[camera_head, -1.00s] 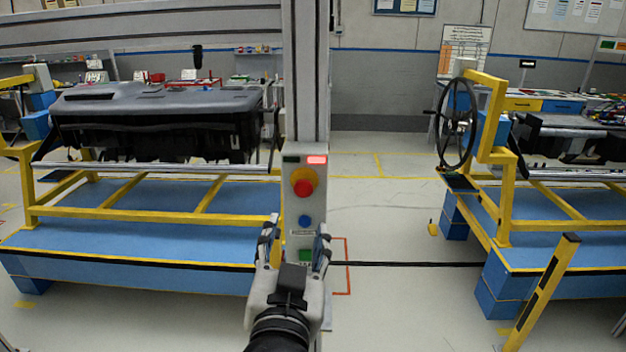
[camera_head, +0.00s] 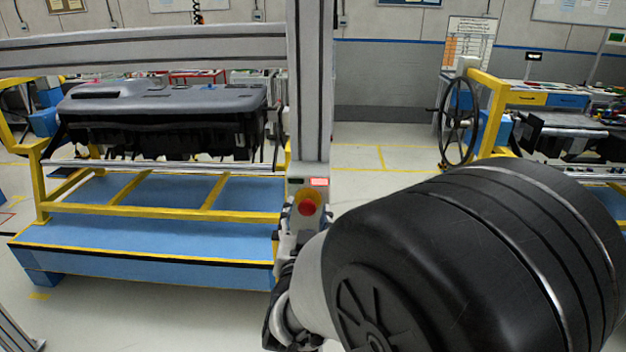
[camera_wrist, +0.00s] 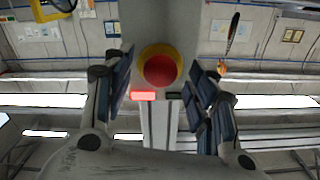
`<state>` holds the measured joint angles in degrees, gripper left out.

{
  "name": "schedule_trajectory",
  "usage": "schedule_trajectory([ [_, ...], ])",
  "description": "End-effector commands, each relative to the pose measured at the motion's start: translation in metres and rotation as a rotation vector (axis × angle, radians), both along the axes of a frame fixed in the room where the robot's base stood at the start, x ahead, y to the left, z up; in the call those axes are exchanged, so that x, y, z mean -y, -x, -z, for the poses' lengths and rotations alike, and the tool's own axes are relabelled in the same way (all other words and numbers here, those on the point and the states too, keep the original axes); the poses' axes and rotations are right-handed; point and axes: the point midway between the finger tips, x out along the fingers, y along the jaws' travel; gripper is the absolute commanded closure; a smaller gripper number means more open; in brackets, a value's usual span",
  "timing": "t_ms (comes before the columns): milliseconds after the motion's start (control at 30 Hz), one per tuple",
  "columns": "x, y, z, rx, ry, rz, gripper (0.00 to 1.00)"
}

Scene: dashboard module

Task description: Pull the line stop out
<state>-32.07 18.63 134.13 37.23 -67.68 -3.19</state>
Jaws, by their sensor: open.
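The line stop (camera_head: 307,208) is a red round button on a yellow collar. It sits on the front of a grey control box on the upright post. In the wrist view the line stop (camera_wrist: 160,71) is in the upper middle, between the two finger pads as seen. My gripper (camera_wrist: 163,84) is open, one dark pad on each side, and nothing is held. I cannot tell whether the pads reach the button's depth. In the head view my gripper (camera_head: 286,248) is partly hidden by my arm, just below and left of the button.
A lit red indicator (camera_head: 319,182) is just above the button on the box. The grey post (camera_head: 309,90) rises behind. A blue and yellow stand (camera_head: 150,235) with a dark dashboard module (camera_head: 165,115) is at left. My arm hides the lower right.

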Motion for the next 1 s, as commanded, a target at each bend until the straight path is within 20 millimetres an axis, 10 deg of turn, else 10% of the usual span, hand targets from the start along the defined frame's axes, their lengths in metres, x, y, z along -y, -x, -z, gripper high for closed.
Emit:
schedule_trajectory([
  [533, 0.001, -0.023, -0.001, 0.0, 0.001, -0.001, 0.47],
  [1000, 0.001, -0.023, -0.001, 0.0, 0.001, 0.0, 0.79],
])
